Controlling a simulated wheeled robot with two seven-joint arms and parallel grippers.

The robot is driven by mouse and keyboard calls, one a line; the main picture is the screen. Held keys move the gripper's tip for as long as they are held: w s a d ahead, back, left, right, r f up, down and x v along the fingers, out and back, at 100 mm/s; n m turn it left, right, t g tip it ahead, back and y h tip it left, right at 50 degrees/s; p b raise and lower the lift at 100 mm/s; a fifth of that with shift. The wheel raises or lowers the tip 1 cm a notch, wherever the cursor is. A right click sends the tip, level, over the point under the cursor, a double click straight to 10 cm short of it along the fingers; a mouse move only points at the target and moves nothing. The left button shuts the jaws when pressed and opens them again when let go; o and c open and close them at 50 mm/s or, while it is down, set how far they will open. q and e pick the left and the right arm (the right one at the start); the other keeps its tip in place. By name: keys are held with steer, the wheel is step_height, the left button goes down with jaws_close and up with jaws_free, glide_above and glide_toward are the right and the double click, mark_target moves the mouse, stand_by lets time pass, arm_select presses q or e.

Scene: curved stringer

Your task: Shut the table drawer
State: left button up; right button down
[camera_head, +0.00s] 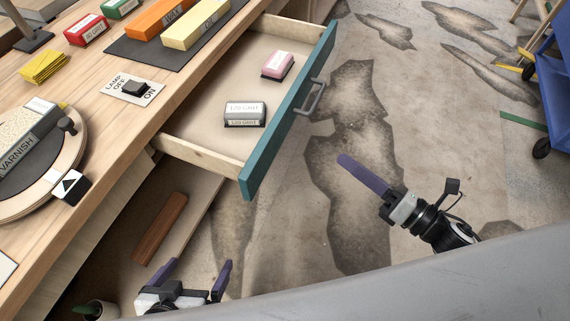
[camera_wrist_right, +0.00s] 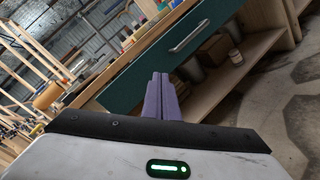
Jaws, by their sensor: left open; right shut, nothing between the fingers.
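The table drawer (camera_head: 200,149) stands pulled out from the wooden workbench (camera_head: 130,115). Its teal front (camera_head: 262,149) carries a grey handle (camera_head: 312,97). Inside lie a grey-and-white block (camera_head: 245,114) and a pink block (camera_head: 277,65). My right gripper (camera_head: 364,174) is shut and empty, to the right of the drawer front and apart from it in the head view. In the right wrist view its purple fingers (camera_wrist_right: 161,97) are together, with the teal front (camera_wrist_right: 165,60) behind them. My left gripper (camera_head: 197,272) is open and empty, below the drawer's near corner.
On the bench top are a lamp switch (camera_head: 134,88), a turntable with a varnish block (camera_head: 30,138), yellow sheets (camera_head: 44,66) and several coloured blocks. A brown wooden piece (camera_head: 160,229) lies below the bench. A blue cart (camera_head: 556,85) stands far right.

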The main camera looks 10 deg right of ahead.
steer(key=s+n+g+y+b, duration=0.1)
steer(key=s+n+g+y, duration=0.15)
steer(key=n, duration=0.75)
steer(key=n+g+y, duration=0.2)
steer(key=n, duration=0.2)
glide_toward(271, 152)
steer(key=x, duration=0.5)
steer(key=shift+r+p, duration=0.15)
steer(key=shift+p, duration=0.2)
steer(key=shift+w+a, duration=0.4)
steer(key=shift+a, duration=0.2)
steer(key=shift+a, duration=0.1)
